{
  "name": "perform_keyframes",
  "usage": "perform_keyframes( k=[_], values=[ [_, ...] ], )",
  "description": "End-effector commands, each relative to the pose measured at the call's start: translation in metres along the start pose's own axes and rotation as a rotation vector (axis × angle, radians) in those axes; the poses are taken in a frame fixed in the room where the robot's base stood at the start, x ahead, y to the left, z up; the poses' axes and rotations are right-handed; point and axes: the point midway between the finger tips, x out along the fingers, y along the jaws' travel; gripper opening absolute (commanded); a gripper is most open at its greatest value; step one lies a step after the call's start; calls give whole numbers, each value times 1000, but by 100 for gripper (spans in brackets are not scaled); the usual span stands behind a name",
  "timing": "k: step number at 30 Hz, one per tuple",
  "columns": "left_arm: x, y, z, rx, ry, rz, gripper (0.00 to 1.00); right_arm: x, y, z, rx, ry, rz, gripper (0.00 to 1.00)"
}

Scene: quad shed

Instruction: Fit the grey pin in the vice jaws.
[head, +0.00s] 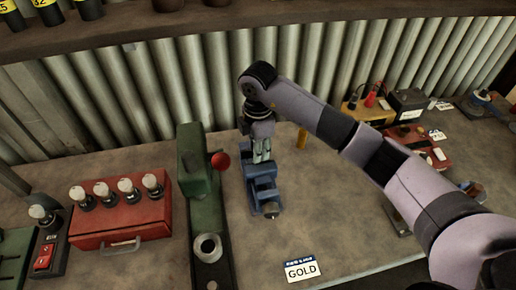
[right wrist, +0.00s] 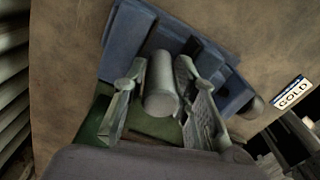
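The blue vice (head: 263,190) stands on the bench near the middle of the head view. It also shows behind the fingers in the right wrist view (right wrist: 228,82). My right gripper (head: 262,152) points down over the vice's far end. In the right wrist view the grey pin (right wrist: 162,88) lies between the two fingers (right wrist: 161,72), which appear shut on it near their tips. The pin's rounded end faces the camera. Its far end is against or between the blue vice parts; how deep it sits is hidden. My left gripper is not in view.
A green press (head: 203,180) with a red knob (head: 221,160) stands close left of the vice. A red case with bulbs (head: 122,215) is further left. A GOLD card (head: 300,270) lies in front.

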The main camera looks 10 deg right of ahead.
Motion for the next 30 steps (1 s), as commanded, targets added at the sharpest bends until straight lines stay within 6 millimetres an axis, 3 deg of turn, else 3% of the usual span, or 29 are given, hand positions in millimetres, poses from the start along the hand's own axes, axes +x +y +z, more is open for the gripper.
perform_keyframes(
  k=[1,8,17,18,30],
  values=[
    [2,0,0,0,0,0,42,12,-5,0,0,-4,-19,30],
    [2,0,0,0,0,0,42,12,-5,0,0,-3,-19,45],
    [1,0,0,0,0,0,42,11,-5,-1,-1,-2,-18,45],
    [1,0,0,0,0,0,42,11,-6,-1,-1,-3,-20,52],
    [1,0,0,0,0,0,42,8,-4,-1,-1,-2,-13,77]
  ],
)
